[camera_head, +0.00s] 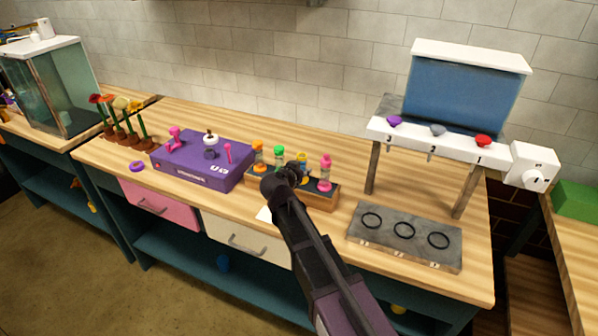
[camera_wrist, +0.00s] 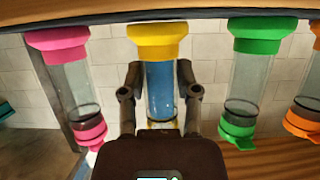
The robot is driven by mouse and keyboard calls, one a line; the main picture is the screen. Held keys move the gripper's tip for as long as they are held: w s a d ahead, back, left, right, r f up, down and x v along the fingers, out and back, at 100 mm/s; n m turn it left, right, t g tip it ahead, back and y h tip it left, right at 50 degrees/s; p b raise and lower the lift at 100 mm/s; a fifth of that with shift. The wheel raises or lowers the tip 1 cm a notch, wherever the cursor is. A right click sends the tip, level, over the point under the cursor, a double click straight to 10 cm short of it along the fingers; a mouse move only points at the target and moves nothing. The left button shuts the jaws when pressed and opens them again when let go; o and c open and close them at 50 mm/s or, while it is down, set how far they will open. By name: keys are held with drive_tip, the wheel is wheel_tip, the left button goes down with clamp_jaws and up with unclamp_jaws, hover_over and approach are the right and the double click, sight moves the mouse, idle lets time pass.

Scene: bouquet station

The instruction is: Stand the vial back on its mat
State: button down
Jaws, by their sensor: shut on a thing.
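My gripper (camera_wrist: 160,100) is shut on a vial of blue liquid (camera_wrist: 160,88). In the wrist view, which shows things upside down, the fingers lie on both sides of the glass. The vial's yellow foot (camera_wrist: 157,35) is at the rack edge, level with its neighbours' feet. The vial looks upright; I cannot tell if it rests or hovers slightly. In the head view its yellow top (camera_head: 302,157) shows just behind my gripper (camera_head: 290,172), in line with the other vials on the rack (camera_head: 320,200). Any separate mat under it is hidden.
A pink vial (camera_head: 325,172) stands close beside it; green (camera_head: 279,157) and orange (camera_head: 258,156) vials stand on the other side. A purple box (camera_head: 200,165) lies left. A grey board with rings (camera_head: 404,232) and a dispenser stand (camera_head: 440,135) are right.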

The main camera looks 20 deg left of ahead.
drive_tip(key=shift+f, duration=0.15)
drive_tip(key=shift+c, duration=1.7)
unclamp_jaws()
drive_tip(key=shift+r, duration=0.2)
drive_tip(key=d+p+v, duration=0.1)
drive_tip(key=p+v, duration=0.3)
drive_tip(key=v, duration=0.8)
drive_tip(key=shift+a+p, duration=0.3)
drive_tip(key=shift+a, duration=0.15)
